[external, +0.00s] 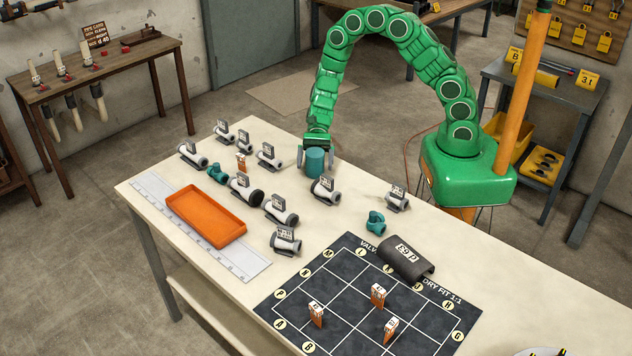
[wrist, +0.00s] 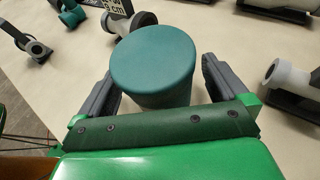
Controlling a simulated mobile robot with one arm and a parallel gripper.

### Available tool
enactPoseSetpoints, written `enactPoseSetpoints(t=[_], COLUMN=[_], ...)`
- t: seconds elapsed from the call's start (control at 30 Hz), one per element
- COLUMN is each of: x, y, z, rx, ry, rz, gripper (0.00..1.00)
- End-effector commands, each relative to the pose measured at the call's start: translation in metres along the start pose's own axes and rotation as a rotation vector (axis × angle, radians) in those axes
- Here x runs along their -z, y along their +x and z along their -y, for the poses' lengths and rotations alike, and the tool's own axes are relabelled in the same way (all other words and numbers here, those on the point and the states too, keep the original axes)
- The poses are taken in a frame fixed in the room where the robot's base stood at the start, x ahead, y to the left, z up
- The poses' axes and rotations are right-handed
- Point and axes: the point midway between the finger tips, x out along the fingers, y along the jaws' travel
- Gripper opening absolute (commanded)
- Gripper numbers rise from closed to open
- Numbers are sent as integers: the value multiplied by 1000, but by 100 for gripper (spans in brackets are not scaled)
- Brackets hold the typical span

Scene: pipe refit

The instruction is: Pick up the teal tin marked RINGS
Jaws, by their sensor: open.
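A teal tin (external: 315,161) stands upright near the back edge of the white table. Its round teal lid fills the middle of the wrist view (wrist: 155,58). No RINGS marking can be seen on the sides that show. My gripper (external: 316,152) points down over the tin, with its grey fingers on either side of it. In the wrist view my gripper (wrist: 160,85) is open, one finger left and one right of the tin, with a gap seen at the right finger. Whether the left finger touches is unclear.
Grey pipe fittings with tags, such as one (external: 325,190) just in front of the tin, stand around it. An orange tray (external: 206,215) lies at the left. A dark grid mat (external: 345,335) with several orange-and-white markers and a dark cover (external: 406,259) lie to the front right.

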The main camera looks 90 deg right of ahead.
Motion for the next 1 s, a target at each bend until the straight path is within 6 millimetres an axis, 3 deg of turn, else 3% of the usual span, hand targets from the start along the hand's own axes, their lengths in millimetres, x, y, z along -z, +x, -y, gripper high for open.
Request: enactPoseSetpoints(t=[0.33, 0.73, 1.0], x=[0, 0, -1], y=[5, 5, 5], z=[0, 0, 0], rx=[1, 0, 1], ry=[0, 0, 0], rz=[-1, 0, 0], gripper=[98, 37, 36])
